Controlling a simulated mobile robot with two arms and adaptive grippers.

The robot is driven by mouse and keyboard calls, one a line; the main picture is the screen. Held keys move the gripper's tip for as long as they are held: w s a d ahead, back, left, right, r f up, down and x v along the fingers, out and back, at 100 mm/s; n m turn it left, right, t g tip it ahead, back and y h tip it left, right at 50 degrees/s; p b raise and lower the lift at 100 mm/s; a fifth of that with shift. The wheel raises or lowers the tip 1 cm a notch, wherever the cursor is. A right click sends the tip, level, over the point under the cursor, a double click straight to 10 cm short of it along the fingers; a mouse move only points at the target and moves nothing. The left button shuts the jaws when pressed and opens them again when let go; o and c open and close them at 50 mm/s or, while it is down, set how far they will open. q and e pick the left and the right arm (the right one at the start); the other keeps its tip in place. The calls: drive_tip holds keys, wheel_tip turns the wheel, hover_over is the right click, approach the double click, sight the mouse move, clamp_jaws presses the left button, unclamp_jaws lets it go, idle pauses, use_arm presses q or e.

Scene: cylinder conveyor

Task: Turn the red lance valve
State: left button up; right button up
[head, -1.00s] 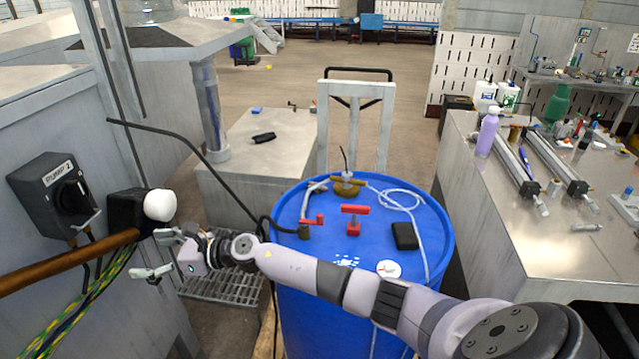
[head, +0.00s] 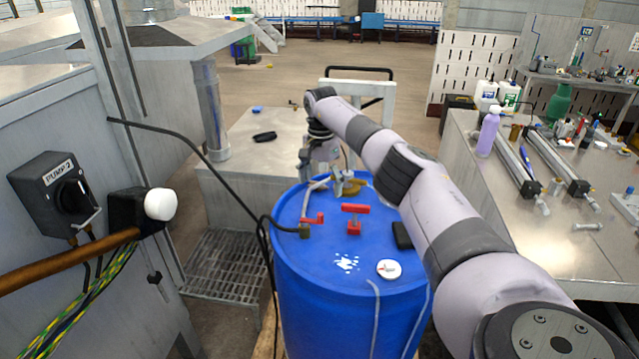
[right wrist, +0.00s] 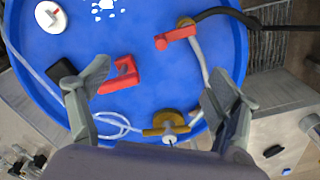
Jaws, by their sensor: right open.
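A small red valve handle (head: 313,219) sits by a brass fitting and a hose on top of the blue drum (head: 300,262). It also shows at the upper part of the right wrist view (right wrist: 175,37). A second red part, a T-shaped handle (head: 355,213), stands to its right; it shows in the right wrist view (right wrist: 120,76). I cannot tell which is the lance valve. My right gripper (head: 322,176) points down over the drum's far edge, behind both red parts. Its fingers (right wrist: 157,98) are spread and empty, near a brass fitting (right wrist: 166,125). My left gripper is not in view.
A white disc (head: 389,269) and a black box (head: 402,236) sit on the drum. A black hose (head: 235,194) runs from the left wall to the drum. A pump switch box (head: 55,195) is at left. A bench (head: 480,230) with bottles stands at right.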

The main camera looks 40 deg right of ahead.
sight(321, 215)
drive_tip(key=shift+f, duration=0.6)
wheel_tip(321, 215, down, 10)
drive_tip(key=b, duration=0.6)
drive_tip(key=shift+r+b, duration=0.15)
drive_tip(key=shift+b, duration=0.2)
drive_tip(key=shift+c, duration=0.3)
drive_tip(key=shift+s+a, duration=0.1)
drive_tip(key=shift+s, duration=0.05)
clamp_jaws()
